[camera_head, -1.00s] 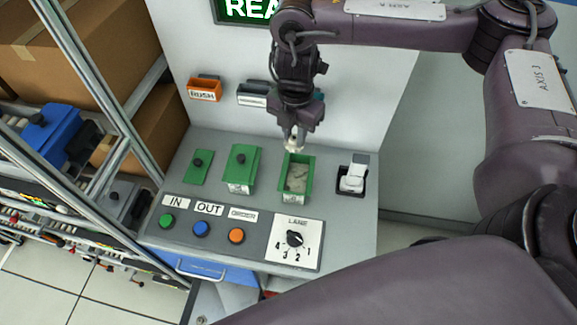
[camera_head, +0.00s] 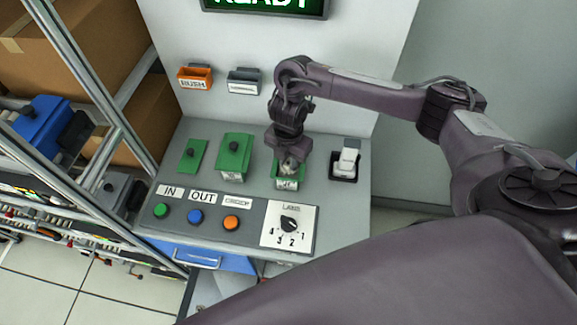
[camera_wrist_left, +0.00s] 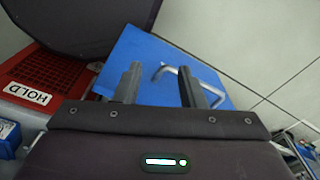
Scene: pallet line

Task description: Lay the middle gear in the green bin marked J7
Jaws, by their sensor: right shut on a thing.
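My right gripper (camera_head: 288,163) points down into the open green bin (camera_head: 287,184), with its tips at about rim level. It is shut on a small part, taken as the gear, which the fingers and the bin mostly hide. The bin's white front label is too small to read. Two more green units stand to its left, a raised one (camera_head: 235,153) and a flat one (camera_head: 191,153), both with black knobs on top. My left gripper (camera_wrist_left: 158,86) is open and empty in the left wrist view, above a blue surface with a metal handle.
Orange (camera_head: 195,78) and grey (camera_head: 243,82) holders hang on the back panel. A metal-framed rack stands left. A red HOLD box (camera_wrist_left: 45,80) shows in the left wrist view.

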